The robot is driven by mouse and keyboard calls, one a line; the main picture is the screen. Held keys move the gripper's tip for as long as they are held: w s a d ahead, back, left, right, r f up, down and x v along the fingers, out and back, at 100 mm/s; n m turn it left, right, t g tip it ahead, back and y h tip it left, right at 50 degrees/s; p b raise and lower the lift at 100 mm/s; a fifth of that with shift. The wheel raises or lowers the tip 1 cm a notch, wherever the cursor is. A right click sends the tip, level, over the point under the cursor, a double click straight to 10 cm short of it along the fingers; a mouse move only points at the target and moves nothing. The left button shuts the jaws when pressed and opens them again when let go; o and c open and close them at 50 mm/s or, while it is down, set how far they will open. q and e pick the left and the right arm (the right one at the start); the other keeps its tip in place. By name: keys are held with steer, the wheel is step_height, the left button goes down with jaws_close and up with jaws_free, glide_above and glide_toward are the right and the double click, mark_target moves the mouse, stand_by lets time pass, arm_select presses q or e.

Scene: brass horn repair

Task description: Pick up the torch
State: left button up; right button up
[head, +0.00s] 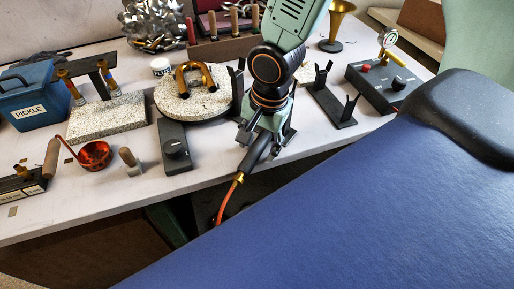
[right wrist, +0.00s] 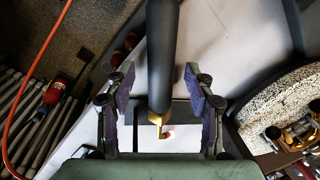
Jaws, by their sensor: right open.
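The torch (head: 257,152) has a black handle, with a brass fitting and an orange hose at its near end, which sticks out past the table's front edge. My right gripper (head: 266,128) is over its far part and hides that part in the head view. In the right wrist view, the black handle (right wrist: 162,50) runs down from the top edge to a bent brass neck (right wrist: 157,121). The right gripper's fingers (right wrist: 160,92) stand apart on either side of it, with gaps showing. I cannot tell what bears the torch. My left gripper is not in view.
A round stone turntable (head: 170,103) with bent brass tubes and a black control box (head: 175,147) stand left of the gripper. A black forked stand (head: 333,108) and a gauge box (head: 383,88) stand right. A blue padded surface (head: 330,215) fills the near right.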

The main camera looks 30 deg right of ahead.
steer(key=shift+w+d, duration=0.1)
steer(key=shift+d, duration=0.05)
steer(key=shift+c, duration=1.2)
jaws_close()
